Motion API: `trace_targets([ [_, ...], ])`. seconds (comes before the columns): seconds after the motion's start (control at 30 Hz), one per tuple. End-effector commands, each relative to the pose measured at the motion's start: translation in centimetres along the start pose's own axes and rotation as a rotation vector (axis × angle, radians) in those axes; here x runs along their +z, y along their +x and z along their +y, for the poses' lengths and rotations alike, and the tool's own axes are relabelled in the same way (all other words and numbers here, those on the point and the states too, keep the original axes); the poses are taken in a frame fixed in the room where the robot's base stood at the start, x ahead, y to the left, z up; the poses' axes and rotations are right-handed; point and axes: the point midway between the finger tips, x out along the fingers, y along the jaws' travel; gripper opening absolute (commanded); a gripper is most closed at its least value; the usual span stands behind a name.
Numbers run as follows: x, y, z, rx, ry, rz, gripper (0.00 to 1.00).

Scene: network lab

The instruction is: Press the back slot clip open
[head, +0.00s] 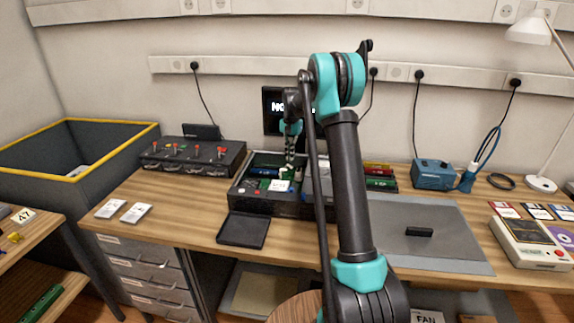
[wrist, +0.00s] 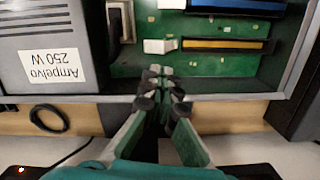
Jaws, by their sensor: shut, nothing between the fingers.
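The open computer case (head: 262,207) stands on the bench with a green board (wrist: 215,66) inside. In the wrist view a long dark slot with a yellow strip (wrist: 222,44) has a white clip (wrist: 160,46) at its left end. I cannot tell which is the back slot. My gripper (wrist: 164,82) is shut and empty, its tips over the case's rim just below the first clip in the picture. In the head view my gripper (head: 290,166) is over the case.
A grey power supply (wrist: 45,50) labelled 250 W fills the left of the case in the wrist view. A black tray (head: 243,230) lies before the case. A black box with red knobs (head: 193,156) stands left; a grey mat (head: 445,235) lies right.

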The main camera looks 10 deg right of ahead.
Motion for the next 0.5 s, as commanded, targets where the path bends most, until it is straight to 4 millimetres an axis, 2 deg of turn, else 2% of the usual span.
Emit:
trace_targets([
  [0.5, 0.0, -9.2, -0.2, -0.001, -0.002, 0.000, 0.00],
])
